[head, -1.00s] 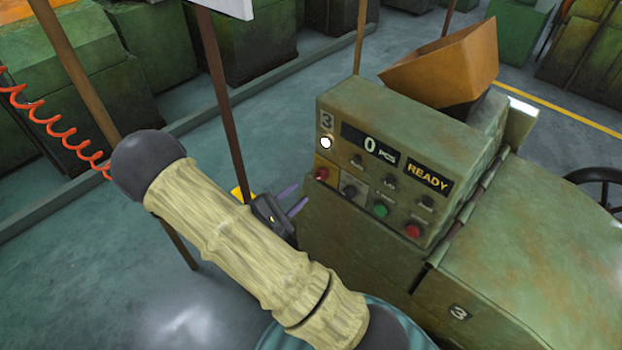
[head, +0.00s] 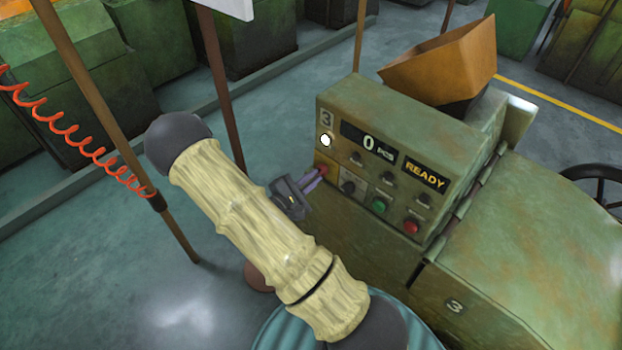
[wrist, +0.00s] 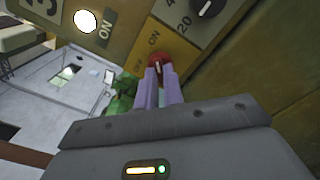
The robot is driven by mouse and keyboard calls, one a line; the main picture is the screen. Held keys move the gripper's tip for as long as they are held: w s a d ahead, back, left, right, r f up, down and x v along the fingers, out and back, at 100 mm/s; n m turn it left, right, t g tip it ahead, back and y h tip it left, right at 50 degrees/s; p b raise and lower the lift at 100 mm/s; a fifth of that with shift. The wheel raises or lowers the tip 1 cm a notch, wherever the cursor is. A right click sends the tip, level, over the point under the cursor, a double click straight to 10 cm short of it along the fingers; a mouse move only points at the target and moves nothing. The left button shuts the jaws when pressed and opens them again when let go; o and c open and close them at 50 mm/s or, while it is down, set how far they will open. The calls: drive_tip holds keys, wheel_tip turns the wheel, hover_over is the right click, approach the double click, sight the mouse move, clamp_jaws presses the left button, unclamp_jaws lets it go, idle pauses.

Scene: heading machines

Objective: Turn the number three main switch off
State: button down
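The number three main switch is a red knob (wrist: 158,62) on a yellow plate, at the lower left of the number 3 machine's control panel (head: 386,157). In the wrist view its pale pointer mark is toward the word ON. My gripper (head: 319,174) is at this switch. Its two purple fingers (wrist: 160,77) lie on either side of the knob's grip with only a narrow gap between them, and look shut on it. The fingers hide part of the knob. In the head view the knob (head: 323,169) shows just past the fingertips.
Beside the switch is a black dial (head: 348,187); green (head: 379,205) and red (head: 411,226) buttons are further right. A white lamp (head: 326,140) is lit above, and the display reads 0 PCS and READY. A brown post (head: 222,100) stands left of the panel.

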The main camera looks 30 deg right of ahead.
drive_tip(key=shift+n, duration=0.4)
drive_tip(key=shift+w+n+p, duration=0.1)
drive_tip(key=shift+n+p, duration=3.3)
drive_tip(key=shift+n, duration=5.2)
drive_tip(key=c, duration=1.5)
unclamp_jaws()
drive_tip(key=shift+a, duration=0.1)
